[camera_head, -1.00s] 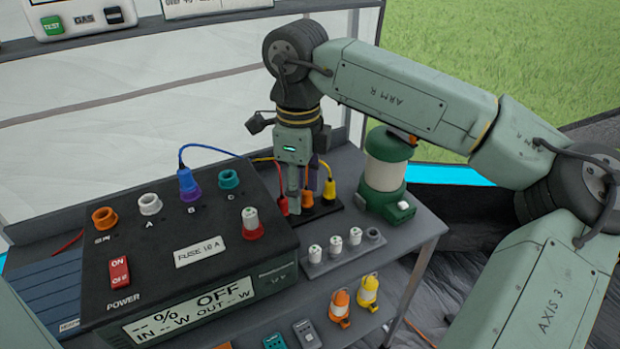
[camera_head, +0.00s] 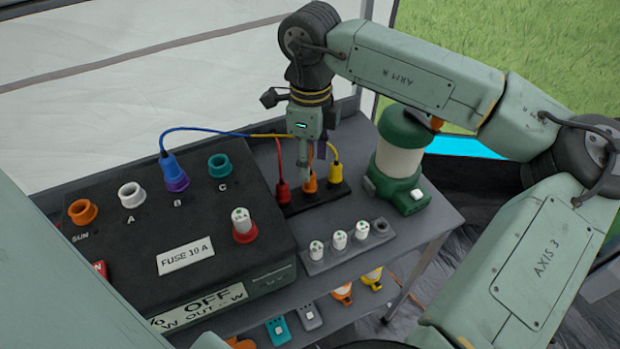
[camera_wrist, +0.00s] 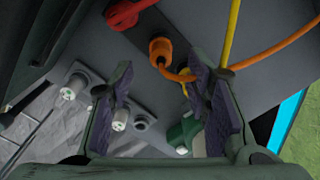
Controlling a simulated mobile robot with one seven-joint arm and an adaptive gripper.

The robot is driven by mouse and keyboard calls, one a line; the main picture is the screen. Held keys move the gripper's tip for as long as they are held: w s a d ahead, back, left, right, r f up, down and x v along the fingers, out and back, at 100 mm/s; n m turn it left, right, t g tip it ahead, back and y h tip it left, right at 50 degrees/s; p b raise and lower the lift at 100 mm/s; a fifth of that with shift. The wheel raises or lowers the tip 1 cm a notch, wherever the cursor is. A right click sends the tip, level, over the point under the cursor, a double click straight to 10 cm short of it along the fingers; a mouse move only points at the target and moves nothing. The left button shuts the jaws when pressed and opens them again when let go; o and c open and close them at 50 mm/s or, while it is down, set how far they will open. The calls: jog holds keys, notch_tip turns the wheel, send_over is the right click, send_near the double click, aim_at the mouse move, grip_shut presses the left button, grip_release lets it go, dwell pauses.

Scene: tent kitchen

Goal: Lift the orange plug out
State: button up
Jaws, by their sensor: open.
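The orange plug (camera_head: 309,184) stands in a black strip (camera_head: 341,189) at the back of the table, between a red plug (camera_head: 282,191) and a yellow plug (camera_head: 335,171). My gripper (camera_head: 311,167) is open and empty, pointing down over the orange plug and partly covering its upper part in the head view. In the wrist view the orange plug (camera_wrist: 161,49) shows beyond the gap between my open fingertips (camera_wrist: 160,78), with its orange cord running to the right. The red plug (camera_wrist: 128,12) is at the upper left there. I cannot tell whether a finger touches the orange plug.
A black power box (camera_head: 130,235) with coloured sockets stands left; a blue plug (camera_head: 173,170) sits in its purple socket. A green lantern (camera_head: 398,165) stands close right of the strip. A grey fuse holder (camera_head: 350,252) is in front. A yellow cord (camera_wrist: 230,35) passes near my right finger.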

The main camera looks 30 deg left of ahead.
aim_at(310, 182)
notch_tip(310, 182, down, 5)
jog(key=shift+a+f+p, duration=0.1)
jog(key=shift+p, duration=0.85)
grip_shut()
